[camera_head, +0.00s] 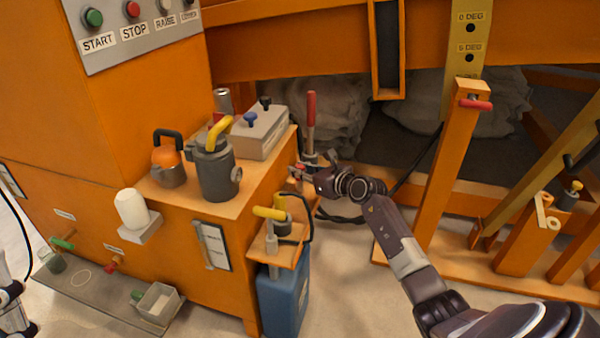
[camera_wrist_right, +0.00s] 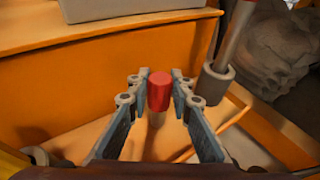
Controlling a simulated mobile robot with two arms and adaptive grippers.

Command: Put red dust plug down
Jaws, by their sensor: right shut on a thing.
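The red dust plug (camera_wrist_right: 159,92) is a short red cylinder between the fingertips of my right gripper (camera_wrist_right: 160,88) in the right wrist view. A tan stem shows beneath it; whether its lower end touches anything is not clear. In the head view my right gripper (camera_head: 300,172) reaches in beside the orange cabinet, near the foot of an upright red-handled lever (camera_head: 311,110). The plug is small and mostly hidden there. A dark and white part of my left arm shows at the lower left edge, and its jaws cannot be made out.
The cabinet top (camera_head: 190,198) holds a grey can with a yellow handle (camera_head: 215,170), an orange kettle (camera_head: 170,160) and a grey box (camera_head: 262,133). A blue jerrycan (camera_head: 284,298) stands below my gripper. A wooden ledge (camera_wrist_right: 240,120) lies under the fingers, with the lever's grey collar close right.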

